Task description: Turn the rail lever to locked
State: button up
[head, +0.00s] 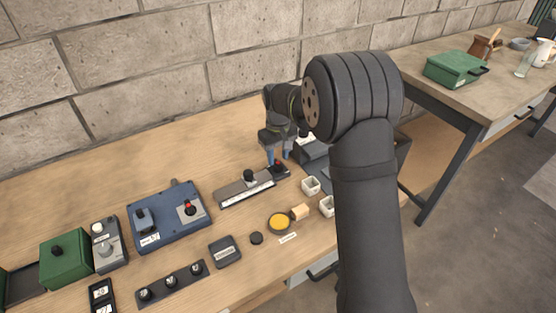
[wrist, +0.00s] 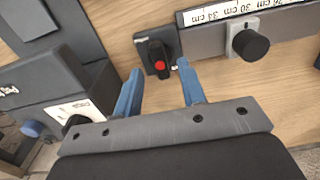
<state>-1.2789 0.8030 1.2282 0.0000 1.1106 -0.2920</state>
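The rail lever (wrist: 156,52) is a black handle with a red dot, on a small dark square base beside the end of the measuring rail (wrist: 205,40). In the wrist view the handle runs nearly up and down the picture, with its red dot at the lower end. My gripper (wrist: 160,74) is open, its two blue fingers apart on either side of the handle's lower end, with nothing held. In the head view my gripper (head: 278,157) is over the lever base (head: 282,171) at the rail's right end, and the fingers partly hide the lever. I cannot read any locked mark.
A black knob (wrist: 250,44) stands on the rail's slider. Dark grey boxes (wrist: 60,80) lie left of my gripper in the wrist view. White cups (head: 311,186), a yellow dish (head: 279,222) and a blue control box (head: 168,217) share the bench.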

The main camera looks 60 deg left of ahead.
jog(key=shift+f, duration=1.2)
grip_shut()
